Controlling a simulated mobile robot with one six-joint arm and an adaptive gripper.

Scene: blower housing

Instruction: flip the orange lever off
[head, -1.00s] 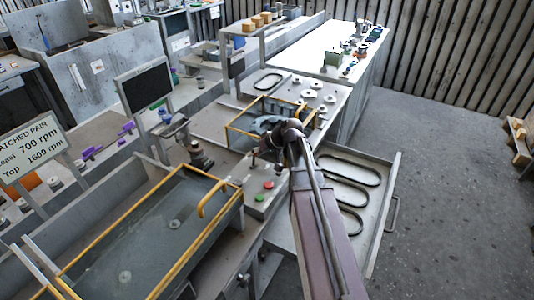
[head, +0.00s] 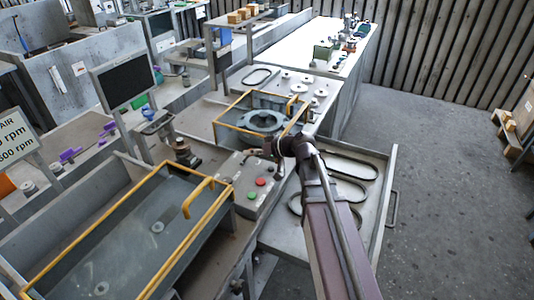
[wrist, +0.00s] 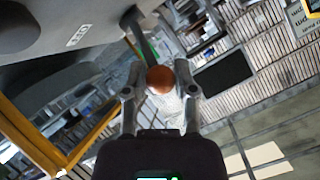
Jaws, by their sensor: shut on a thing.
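The orange lever shows in the wrist view as a round orange knob (wrist: 160,80) on a dark stem. The stem runs up toward a grey surface at the top of that view. My gripper (wrist: 161,88) has one finger on each side of the knob and is shut on it. In the head view my gripper (head: 262,157) is low over the grey control box (head: 247,180), behind its red and green buttons. The knob cannot be made out there, as my gripper and arm cover that spot.
A yellow-framed guard (head: 182,208) over a trough stands left of the control box. Another yellow-framed bay (head: 228,128) with a round grey part (head: 262,121) lies behind. An open drawer (head: 372,215) with belts is at the right.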

